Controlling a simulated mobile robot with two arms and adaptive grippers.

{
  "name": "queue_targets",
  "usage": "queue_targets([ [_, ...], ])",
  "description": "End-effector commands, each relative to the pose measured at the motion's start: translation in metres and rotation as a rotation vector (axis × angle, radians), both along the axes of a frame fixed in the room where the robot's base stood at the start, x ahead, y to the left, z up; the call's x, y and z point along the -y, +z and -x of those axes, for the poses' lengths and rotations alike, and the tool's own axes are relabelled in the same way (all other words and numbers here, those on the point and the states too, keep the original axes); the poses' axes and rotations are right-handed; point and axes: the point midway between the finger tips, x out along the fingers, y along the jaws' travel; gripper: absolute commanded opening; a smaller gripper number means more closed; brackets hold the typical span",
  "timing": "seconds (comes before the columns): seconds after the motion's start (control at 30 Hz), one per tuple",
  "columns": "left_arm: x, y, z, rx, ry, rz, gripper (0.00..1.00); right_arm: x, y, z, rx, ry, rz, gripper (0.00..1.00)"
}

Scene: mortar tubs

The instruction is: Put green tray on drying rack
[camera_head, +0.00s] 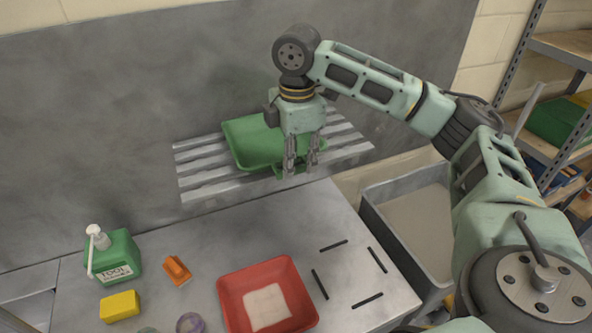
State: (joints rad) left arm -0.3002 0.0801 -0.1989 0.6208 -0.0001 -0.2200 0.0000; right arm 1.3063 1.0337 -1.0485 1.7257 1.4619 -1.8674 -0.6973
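The green tray (250,143) rests on the slatted metal drying rack (205,175) on the grey back wall, leaning back a little. My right gripper (301,170) points down in front of the tray's right side and hides part of it. Its two fingers stand apart, with green showing around their tips. I cannot tell whether the fingers touch the tray. My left gripper is not in view.
A red tray (228,290) with a pale block, an orange tool (176,270), a green bottle (123,255), a yellow sponge (120,306) and several dark strips (320,284) lie on the bench. A grey tub (378,217) stands to the right, near shelving (570,45).

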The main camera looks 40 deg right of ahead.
Motion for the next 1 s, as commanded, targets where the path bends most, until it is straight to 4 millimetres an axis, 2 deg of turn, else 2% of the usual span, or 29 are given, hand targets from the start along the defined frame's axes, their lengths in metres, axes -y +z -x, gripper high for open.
queue_targets([
  [0.03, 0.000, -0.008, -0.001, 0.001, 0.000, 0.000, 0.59, -0.001, 0.009, -0.002, 0.008, 0.001, -0.002, 0.23],
  [0.17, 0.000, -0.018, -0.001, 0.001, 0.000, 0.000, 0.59, -0.002, 0.041, -0.001, 0.008, 0.001, -0.002, 0.23],
  [0.23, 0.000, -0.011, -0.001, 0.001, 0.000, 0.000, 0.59, 0.000, 0.058, 0.000, 0.004, 0.000, 0.001, 0.23],
  [0.4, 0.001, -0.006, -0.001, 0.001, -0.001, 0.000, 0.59, 0.000, 0.079, 0.001, 0.004, 0.000, 0.001, 0.23],
  [0.6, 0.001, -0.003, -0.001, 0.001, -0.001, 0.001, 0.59, -0.001, 0.091, 0.001, 0.001, -0.001, 0.000, 0.23],
  [1.0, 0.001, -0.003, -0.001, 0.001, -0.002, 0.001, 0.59, -0.001, 0.092, 0.002, 0.000, 0.000, 0.000, 0.23],
])
